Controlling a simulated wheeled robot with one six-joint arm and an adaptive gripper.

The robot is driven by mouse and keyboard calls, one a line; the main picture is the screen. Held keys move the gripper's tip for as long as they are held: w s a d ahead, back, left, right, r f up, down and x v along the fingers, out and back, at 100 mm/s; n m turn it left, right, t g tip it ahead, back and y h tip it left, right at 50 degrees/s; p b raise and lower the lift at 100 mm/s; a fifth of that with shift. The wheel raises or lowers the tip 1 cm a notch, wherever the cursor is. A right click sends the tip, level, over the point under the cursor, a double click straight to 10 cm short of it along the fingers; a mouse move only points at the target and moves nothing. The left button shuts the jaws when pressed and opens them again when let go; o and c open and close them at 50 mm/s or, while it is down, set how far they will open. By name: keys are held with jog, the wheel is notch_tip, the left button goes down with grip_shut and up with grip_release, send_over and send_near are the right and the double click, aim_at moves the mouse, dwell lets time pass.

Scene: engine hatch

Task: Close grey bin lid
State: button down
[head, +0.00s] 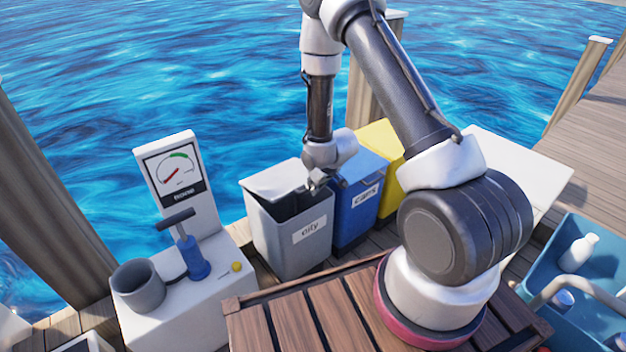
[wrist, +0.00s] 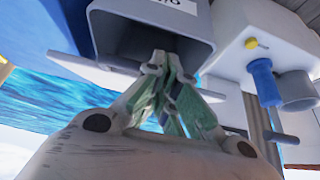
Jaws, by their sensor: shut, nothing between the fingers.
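The grey bin (head: 283,238) has a white label that seems to read "oily" and stands left of the blue bin. Its pale lid (head: 277,180) is raised at the back, and the dark opening shows below it. My gripper (head: 316,186) is at the right side of the bin's opening, near the lid's right edge. In the wrist view, my gripper's fingertips (wrist: 165,62) are together and empty, in front of the dark bin mouth. The pale lid (wrist: 85,68) runs behind the fingers there. I cannot tell whether they touch the lid.
A blue bin (head: 352,213) and a yellow bin (head: 382,140) stand to the right. A white cabinet (head: 180,310) with a gauge (head: 176,170), blue pump (head: 193,258) and grey cup (head: 138,287) is on the left. A wooden crate top (head: 300,325) is in front. Water lies behind.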

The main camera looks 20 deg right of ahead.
notch_tip(320, 180, down, 12)
jog(key=s+d, duration=0.1)
jog(key=s, duration=0.2)
dwell(0.5)
